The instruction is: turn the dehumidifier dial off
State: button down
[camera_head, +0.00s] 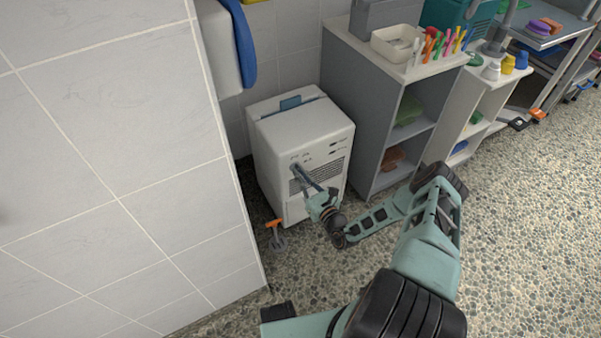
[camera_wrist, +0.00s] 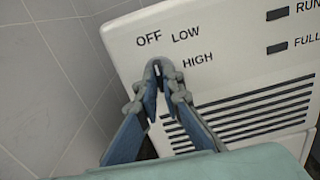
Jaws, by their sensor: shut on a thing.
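The white dehumidifier (camera_head: 283,131) stands on the floor between the tiled wall and a grey shelf unit; its front panel (camera_wrist: 240,60) fills the upper right of the wrist view. The grey dial (camera_wrist: 158,66) sits below the printed OFF and LOW, left of HIGH. A short pale mark on it stands near upright, roughly towards OFF; the fingers hide much of the dial, so its exact setting is hard to tell. My gripper (camera_head: 296,169) reaches the panel's upper left. In the wrist view my gripper (camera_wrist: 157,82) has its fingertips closed on the dial from both sides.
A tiled wall (camera_head: 120,150) rises close on the left. The grey shelf unit (camera_head: 350,110) stands right of the dehumidifier. An orange-handled tool (camera_head: 277,235) is on the floor by its front left corner. The pebbled floor (camera_head: 520,220) at right is clear.

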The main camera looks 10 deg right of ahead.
jog(key=shift+n, duration=0.4)
jog(key=c, duration=2.1)
grip_release()
jog(key=shift+r, duration=0.1)
notch_tip(320, 180, up, 10)
jog(key=shift+f, duration=0.1)
